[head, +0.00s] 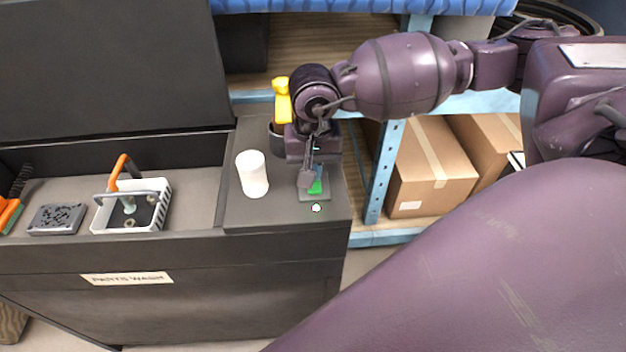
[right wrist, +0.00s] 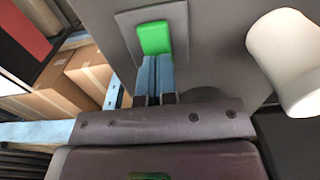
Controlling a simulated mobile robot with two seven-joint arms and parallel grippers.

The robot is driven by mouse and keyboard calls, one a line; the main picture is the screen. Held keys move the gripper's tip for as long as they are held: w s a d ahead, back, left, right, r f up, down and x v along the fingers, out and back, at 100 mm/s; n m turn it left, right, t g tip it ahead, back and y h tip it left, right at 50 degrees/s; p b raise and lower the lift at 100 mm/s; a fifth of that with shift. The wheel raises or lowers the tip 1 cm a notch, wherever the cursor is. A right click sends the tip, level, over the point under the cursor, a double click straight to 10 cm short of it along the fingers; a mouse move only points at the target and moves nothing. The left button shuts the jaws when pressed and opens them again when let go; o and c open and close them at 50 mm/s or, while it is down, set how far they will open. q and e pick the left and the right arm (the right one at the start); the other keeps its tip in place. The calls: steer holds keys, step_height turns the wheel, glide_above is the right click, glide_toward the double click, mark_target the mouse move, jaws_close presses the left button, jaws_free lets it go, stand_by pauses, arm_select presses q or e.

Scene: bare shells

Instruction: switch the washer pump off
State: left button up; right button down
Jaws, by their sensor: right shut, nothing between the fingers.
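The washer pump switch is a green rocker (head: 317,187) on a grey plate (head: 324,197) at the right end of the dark parts washer (head: 150,258). My right gripper (head: 311,178) is over the plate and partly hides the rocker. In the right wrist view its blue fingers (right wrist: 155,60) are together and empty, with their tips at the near edge of the green rocker (right wrist: 154,37). I cannot tell whether they touch it. My left gripper is out of view.
A white cylinder (head: 252,175) stands left of the switch. A yellow object (head: 282,100) rises from a dark holder behind. A white basket (head: 155,185) with an orange-handled tool and a grey block (head: 57,218) are in the basin. Cardboard boxes (head: 432,165) fill the shelf right.

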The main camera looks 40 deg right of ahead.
steer(key=shift+r, duration=0.55)
steer(key=shift+r+p, duration=0.75)
steer(key=shift+r, duration=0.6)
steer(key=shift+r+p, duration=0.6)
steer(key=shift+r, duration=0.95)
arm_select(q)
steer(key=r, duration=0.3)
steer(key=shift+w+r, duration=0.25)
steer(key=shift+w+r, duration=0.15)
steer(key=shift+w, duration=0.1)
